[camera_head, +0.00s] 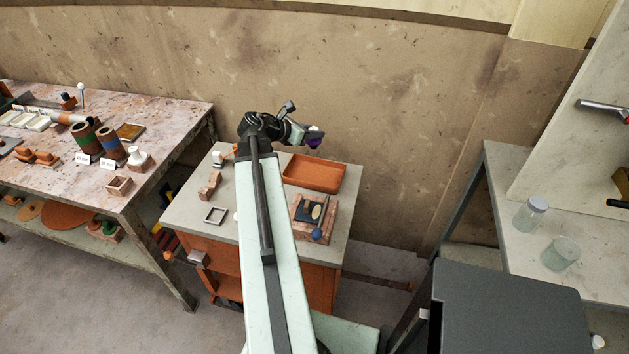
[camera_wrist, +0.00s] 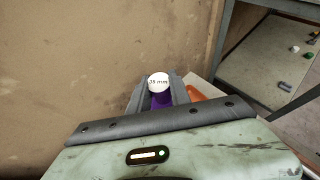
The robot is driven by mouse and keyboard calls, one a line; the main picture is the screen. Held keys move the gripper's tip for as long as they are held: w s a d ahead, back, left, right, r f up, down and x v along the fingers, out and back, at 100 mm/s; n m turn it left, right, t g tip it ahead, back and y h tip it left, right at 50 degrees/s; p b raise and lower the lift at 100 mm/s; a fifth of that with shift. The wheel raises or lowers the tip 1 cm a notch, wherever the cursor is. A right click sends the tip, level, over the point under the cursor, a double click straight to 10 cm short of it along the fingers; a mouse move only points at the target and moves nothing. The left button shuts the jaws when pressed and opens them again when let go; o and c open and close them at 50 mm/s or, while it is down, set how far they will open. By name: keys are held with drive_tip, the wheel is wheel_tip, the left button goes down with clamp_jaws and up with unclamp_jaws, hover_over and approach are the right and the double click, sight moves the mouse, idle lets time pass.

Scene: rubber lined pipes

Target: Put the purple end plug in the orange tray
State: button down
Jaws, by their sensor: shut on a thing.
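The purple end plug (camera_wrist: 161,99) is between the fingers of my gripper (camera_wrist: 158,92) in the wrist view. Its white round top reads "35 mm". In the head view the plug (camera_head: 315,141) shows at the end of my gripper (camera_head: 311,134), raised above the cabinet top. My gripper is shut on it. The orange tray (camera_head: 314,173) lies on the cabinet top at the back right, below and close to the plug. In the wrist view only a small part of the tray (camera_wrist: 204,92) shows behind my gripper, to the right.
On the grey cabinet top (camera_head: 190,213) stand a square frame (camera_head: 215,215), a pinkish block (camera_head: 209,186) and a wooden box (camera_head: 308,217) with small parts. A cluttered workbench (camera_head: 60,185) is at left. A bench with glass jars (camera_head: 530,216) is at right. A wall stands behind.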

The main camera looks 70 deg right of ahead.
drive_tip(key=w+a+f, duration=0.1)
drive_tip(key=w+f, duration=0.1)
drive_tip(key=w, duration=0.2)
drive_tip(key=b, duration=1.1)
hover_over(302, 173)
wheel_tip(302, 173, down, 10)
drive_tip(key=shift+r, duration=0.1)
drive_tip(key=shift+r+p, duration=0.2)
drive_tip(key=shift+p, duration=0.1)
drive_tip(key=shift+f, duration=0.15)
drive_tip(key=c, duration=1.2)
unclamp_jaws()
